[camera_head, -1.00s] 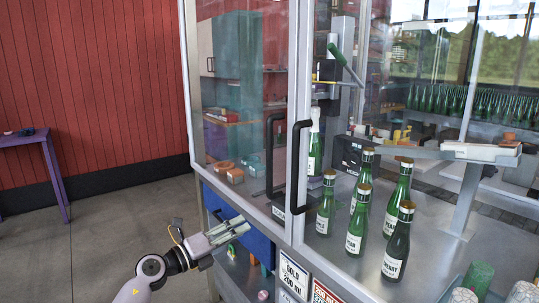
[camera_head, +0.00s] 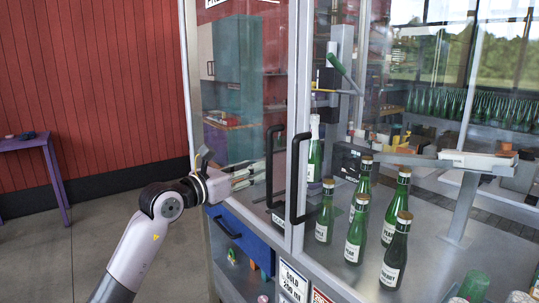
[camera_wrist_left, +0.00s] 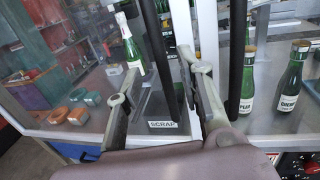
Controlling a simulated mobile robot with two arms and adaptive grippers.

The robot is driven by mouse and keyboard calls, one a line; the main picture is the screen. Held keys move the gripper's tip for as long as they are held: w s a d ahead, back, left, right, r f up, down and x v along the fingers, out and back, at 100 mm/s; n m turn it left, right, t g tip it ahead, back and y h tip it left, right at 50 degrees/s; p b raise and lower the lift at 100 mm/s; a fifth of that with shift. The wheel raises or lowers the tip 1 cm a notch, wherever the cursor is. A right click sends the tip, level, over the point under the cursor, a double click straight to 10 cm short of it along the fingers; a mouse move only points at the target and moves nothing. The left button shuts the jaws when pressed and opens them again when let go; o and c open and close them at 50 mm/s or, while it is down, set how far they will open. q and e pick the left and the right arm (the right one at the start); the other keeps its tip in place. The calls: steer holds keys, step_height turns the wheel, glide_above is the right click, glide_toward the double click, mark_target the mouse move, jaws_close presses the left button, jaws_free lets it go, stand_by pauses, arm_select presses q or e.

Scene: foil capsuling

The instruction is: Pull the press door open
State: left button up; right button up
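The press enclosure has glazed, metal-framed panels, and the glass door panel (camera_head: 235,90) at its left looks closed. A black bar handle (camera_head: 269,165) stands upright on that panel; a second black handle (camera_head: 295,180) is on the metal frame beside it. My left gripper (camera_head: 260,173) is raised in front of the glass, its fingers pointing at the left handle. In the left wrist view its fingers (camera_wrist_left: 158,72) are spread, with the left handle (camera_wrist_left: 157,45) upright between them in the picture; contact cannot be told. The second handle (camera_wrist_left: 237,55) is right of the fingers. My right gripper is out of view.
Several green bottles (camera_head: 355,240) stand on the metal table behind the glass at right. A blue drawer (camera_head: 238,236) is below my left gripper. A purple table (camera_head: 30,143) is at far left. The floor at left is clear.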

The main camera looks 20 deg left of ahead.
arm_select(q)
steer(key=p+x, duration=0.1)
steer(key=x, duration=0.6)
steer(key=shift+w+p, duration=0.3)
steer(key=shift+p, duration=0.1)
steer(key=shift+d, duration=0.1)
steer(key=shift+c, duration=0.2)
jaws_close()
steer(key=shift+f, duration=0.1)
